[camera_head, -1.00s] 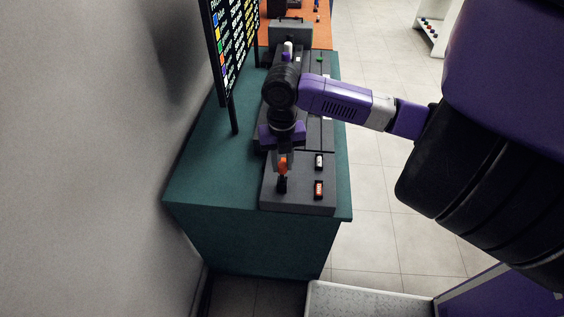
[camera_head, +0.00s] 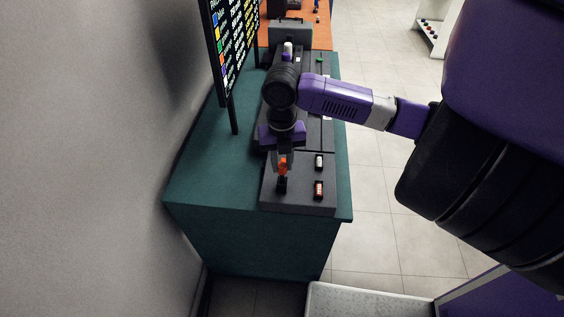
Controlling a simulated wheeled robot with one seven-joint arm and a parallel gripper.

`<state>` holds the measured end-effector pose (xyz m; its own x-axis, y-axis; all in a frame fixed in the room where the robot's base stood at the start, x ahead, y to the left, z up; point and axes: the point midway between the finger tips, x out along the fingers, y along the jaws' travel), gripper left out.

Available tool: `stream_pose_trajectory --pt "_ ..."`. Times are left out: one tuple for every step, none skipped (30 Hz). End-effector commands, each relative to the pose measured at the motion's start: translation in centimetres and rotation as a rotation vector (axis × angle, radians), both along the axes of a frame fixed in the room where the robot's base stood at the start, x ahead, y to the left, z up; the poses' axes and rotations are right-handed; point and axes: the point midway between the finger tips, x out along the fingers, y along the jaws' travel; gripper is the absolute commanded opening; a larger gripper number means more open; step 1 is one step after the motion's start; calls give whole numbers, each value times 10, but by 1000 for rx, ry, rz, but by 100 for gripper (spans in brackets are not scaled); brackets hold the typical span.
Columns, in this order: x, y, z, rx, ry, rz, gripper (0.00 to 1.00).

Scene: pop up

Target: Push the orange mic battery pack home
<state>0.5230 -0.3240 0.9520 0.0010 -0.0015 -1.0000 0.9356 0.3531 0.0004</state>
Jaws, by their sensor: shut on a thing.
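My gripper (camera_head: 281,160) hangs down over the near end of a dark grey block (camera_head: 305,205) on the counter. It is shut on the orange mic battery pack (camera_head: 283,166), which shows between the fingers. A black part (camera_head: 282,184) shows just below the pack, at the block's top. Whether the pack sits in a slot there, and how deep, I cannot tell at this size.
An orange-red and white piece (camera_head: 319,190) and a white and black piece (camera_head: 319,162) sit on the same block to the right. A sign board (camera_head: 234,45) on posts stands at the left by the wall. The green counter (camera_head: 215,180) is bare at left.

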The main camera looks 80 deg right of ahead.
Motion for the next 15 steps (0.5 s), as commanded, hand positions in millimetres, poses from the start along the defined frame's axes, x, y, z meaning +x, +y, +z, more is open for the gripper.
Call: stream_pose_trajectory --pt "0 0 -3 0 0 0 0" --pt "0 0 -3 0 0 0 0" --pt "0 0 -5 0 0 0 0" --pt "0 0 -5 0 0 0 0" --pt "0 0 -6 0 0 0 0" --pt "0 0 -7 0 0 0 0" --pt "0 0 -8 0 0 0 0" --pt "0 0 -9 0 1 0 0" --pt "0 0 -10 0 1 0 0" --pt "0 0 -11 0 1 0 0" --pt "0 0 -12 0 1 0 0" --pt "0 0 -13 0 1 0 0" --pt "0 0 -14 0 1 0 0" --pt "0 0 -14 0 1 0 0" --pt "0 0 -15 0 1 0 0"
